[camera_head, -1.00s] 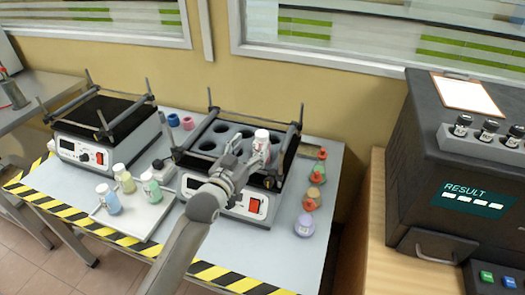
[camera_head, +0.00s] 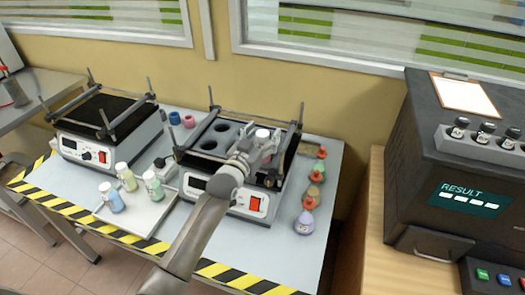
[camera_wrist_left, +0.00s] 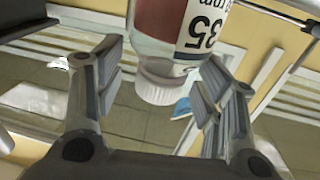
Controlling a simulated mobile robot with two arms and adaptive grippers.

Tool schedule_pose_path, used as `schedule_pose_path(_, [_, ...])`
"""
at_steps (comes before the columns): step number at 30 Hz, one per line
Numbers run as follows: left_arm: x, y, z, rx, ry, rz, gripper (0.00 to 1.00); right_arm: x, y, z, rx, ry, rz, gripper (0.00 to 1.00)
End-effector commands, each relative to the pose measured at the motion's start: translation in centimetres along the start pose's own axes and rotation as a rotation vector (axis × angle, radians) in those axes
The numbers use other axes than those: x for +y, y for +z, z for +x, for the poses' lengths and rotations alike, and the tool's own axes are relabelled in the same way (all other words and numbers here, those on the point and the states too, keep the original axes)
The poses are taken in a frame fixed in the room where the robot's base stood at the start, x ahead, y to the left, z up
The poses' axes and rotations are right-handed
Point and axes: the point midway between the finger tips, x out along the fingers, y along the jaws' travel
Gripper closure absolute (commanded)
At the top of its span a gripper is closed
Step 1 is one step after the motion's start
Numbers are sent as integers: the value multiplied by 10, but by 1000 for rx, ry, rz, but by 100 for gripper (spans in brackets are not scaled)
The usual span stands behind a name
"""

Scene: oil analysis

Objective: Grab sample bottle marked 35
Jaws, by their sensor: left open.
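The sample bottle (camera_wrist_left: 178,28) has a white cap and a white label reading 35, with dark red contents. In the left wrist view it appears upside down, its cap between the open fingers of my left gripper (camera_wrist_left: 162,85), with gaps beside the cap. In the head view its cap (camera_head: 262,134) shows above the right-hand shaker (camera_head: 205,183). There my left gripper (camera_head: 258,150) is in front of it and hides most of its body. My right gripper is not in view.
A tray (camera_head: 140,222) with several capped bottles is left of the shaker. Small orange-topped flasks (camera_head: 313,195) stand on its right. A second shaker (camera_head: 72,150) is at left. A dark analyser (camera_head: 425,165) stands at right. The shaker's raised bars surround the bottle area.

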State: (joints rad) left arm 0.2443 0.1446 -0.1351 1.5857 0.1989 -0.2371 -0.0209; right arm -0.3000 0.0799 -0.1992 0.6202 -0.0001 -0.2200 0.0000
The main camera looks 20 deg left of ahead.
Motion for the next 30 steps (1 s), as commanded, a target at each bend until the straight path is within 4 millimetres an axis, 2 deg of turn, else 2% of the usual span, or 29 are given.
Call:
schedule_pose_path(2, [0,0,0,0,0,0,44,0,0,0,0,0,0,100])
schedule_pose_path(15, [0,1,0,-2,0,0,100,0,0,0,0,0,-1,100])
schedule_pose_path(30, [0,-2,0,-5,0,1,100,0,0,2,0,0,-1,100])
